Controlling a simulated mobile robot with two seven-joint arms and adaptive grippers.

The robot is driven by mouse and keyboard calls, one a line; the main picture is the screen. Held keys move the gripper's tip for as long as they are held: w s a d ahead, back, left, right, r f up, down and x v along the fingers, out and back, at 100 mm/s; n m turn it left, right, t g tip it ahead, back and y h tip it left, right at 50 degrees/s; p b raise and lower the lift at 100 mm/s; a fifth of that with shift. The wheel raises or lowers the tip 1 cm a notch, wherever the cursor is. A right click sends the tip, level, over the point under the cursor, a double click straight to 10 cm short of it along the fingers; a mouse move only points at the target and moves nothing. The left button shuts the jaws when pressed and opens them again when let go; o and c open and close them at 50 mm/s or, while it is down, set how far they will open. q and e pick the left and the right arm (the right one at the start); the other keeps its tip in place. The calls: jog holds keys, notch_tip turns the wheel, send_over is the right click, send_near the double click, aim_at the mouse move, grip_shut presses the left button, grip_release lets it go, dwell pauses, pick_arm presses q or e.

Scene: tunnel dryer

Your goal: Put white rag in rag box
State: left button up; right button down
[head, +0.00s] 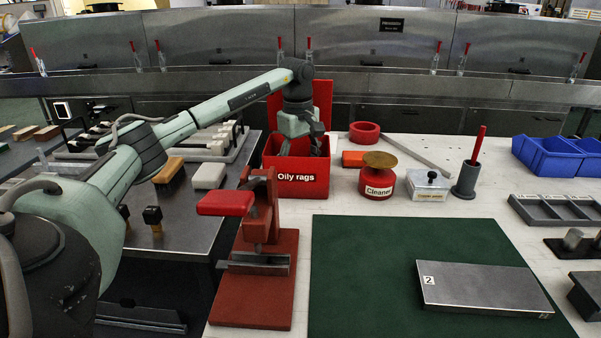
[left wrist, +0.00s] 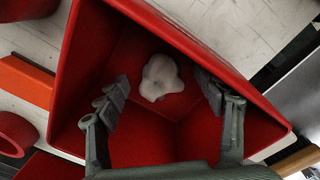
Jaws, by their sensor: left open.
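The red rag box (head: 297,185), labelled "Oily rags", stands on the white bench in the head view with its red lid upright behind it. In the left wrist view I look down into the box (left wrist: 185,138). The white rag (left wrist: 161,77) lies crumpled inside, on the box's floor. My left gripper (head: 305,150) points down at the box opening. Its two fingers (left wrist: 160,100) are spread apart and empty, with the rag visible below and between them. The rag is hidden in the head view. My right gripper is not in view.
A green mat (head: 400,285) holds a metal plate (head: 482,288).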

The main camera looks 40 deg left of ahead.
pick_arm(q)
notch_tip(320, 180, up, 12)
jog(key=shift+s+f, duration=0.25)
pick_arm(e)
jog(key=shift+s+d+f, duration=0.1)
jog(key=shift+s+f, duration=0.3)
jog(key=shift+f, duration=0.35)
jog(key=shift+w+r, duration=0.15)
